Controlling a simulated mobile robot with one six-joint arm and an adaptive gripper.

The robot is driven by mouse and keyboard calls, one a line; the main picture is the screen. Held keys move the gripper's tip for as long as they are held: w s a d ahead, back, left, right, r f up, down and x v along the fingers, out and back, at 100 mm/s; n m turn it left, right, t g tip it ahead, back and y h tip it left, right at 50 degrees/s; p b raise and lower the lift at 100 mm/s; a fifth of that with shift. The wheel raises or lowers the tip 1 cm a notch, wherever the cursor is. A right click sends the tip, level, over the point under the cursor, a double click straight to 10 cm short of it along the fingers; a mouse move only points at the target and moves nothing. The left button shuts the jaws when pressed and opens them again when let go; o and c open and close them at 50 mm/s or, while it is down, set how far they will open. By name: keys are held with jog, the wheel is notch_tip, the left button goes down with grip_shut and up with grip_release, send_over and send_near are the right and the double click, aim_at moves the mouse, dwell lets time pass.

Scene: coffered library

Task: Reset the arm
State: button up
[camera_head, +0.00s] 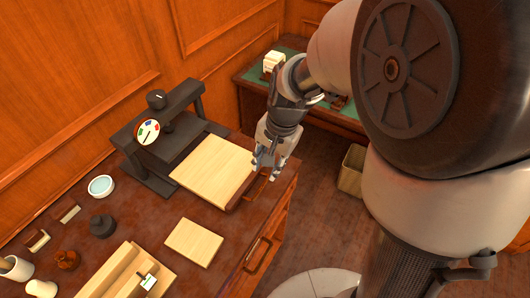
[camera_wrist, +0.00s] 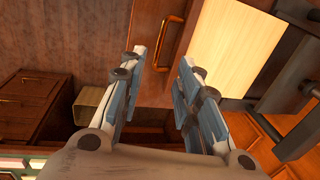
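My gripper (camera_head: 269,171) is at the right edge of the wooden desk (camera_head: 135,207), beside the pale board. In the wrist view my gripper (camera_wrist: 162,72) shows its two fingers spread apart with nothing between them. A wooden drawer front with a brown handle (camera_wrist: 169,36) lies beyond the fingertips in that view. My arm reaches in from the right of the head view. Whether the fingers touch the desk cannot be told.
A pale board (camera_head: 213,169) lies by a black press with a dial (camera_head: 147,132). A smaller pale board (camera_head: 194,242), a wooden tray (camera_head: 112,272), a white dish (camera_head: 101,186) and a dark pot (camera_head: 102,226) stand on the desk. A bin (camera_head: 352,170) stands on the floor near a green-topped desk (camera_head: 327,114).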

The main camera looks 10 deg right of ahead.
jog(key=shift+r, duration=0.1)
jog(key=s+d+r+n+t, duration=0.1)
jog(key=s+r+n, duration=0.3)
jog(key=s, duration=0.5)
jog(key=s+d+r+n+t+h, duration=0.1)
jog(key=s+r+n, duration=0.3)
jog(key=s+r, duration=0.4)
jog(key=shift+s+n+t, duration=0.4)
jog(key=shift+s+t, duration=0.2)
jog(key=shift+s, duration=0.05)
